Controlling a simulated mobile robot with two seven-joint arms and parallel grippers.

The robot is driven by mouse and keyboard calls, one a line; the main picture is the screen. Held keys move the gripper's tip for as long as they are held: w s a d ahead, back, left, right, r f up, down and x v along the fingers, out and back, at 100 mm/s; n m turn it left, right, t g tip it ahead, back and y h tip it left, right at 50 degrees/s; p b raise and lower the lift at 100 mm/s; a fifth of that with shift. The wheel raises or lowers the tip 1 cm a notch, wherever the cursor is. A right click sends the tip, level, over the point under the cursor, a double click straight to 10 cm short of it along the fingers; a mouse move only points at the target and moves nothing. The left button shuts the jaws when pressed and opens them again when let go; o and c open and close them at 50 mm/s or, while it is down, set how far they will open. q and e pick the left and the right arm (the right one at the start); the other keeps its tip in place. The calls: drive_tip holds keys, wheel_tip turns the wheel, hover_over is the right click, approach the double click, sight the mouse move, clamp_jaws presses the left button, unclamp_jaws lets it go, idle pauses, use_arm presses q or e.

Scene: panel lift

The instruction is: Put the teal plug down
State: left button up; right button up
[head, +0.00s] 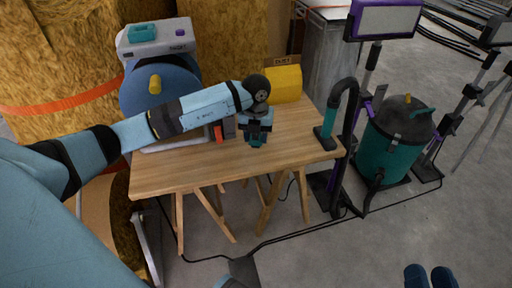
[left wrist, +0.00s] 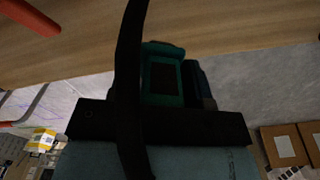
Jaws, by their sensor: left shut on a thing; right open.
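My left gripper (head: 256,132) is shut on the teal plug (head: 256,141), over the middle of the wooden table (head: 180,177). In the left wrist view the teal plug (left wrist: 163,72) shows close up, with a dark face, and a black cable or strap runs in front of it. The wooden tabletop (left wrist: 230,25) fills the top of that view. I cannot tell whether the plug touches the tabletop. My right gripper (head: 430,277) is open and empty at the bottom right, over the floor.
A teal nozzle with a black hose (head: 326,136) stands at the right edge. A teal vacuum (head: 393,145) is on the floor. The table's front is clear.

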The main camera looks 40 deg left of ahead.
sight(256, 146)
use_arm(q)
drive_tip(key=shift+f+b, duration=0.6)
drive_tip(key=shift+f, duration=1.45)
use_arm(e)
drive_tip(key=shift+a+f+g, duration=0.1)
drive_tip(key=shift+f+g, duration=0.4)
drive_tip(key=shift+f, duration=0.55)
use_arm(q)
drive_tip(key=shift+f, duration=0.2)
drive_tip(key=o, duration=1.2)
drive_tip(key=shift+r, duration=0.15)
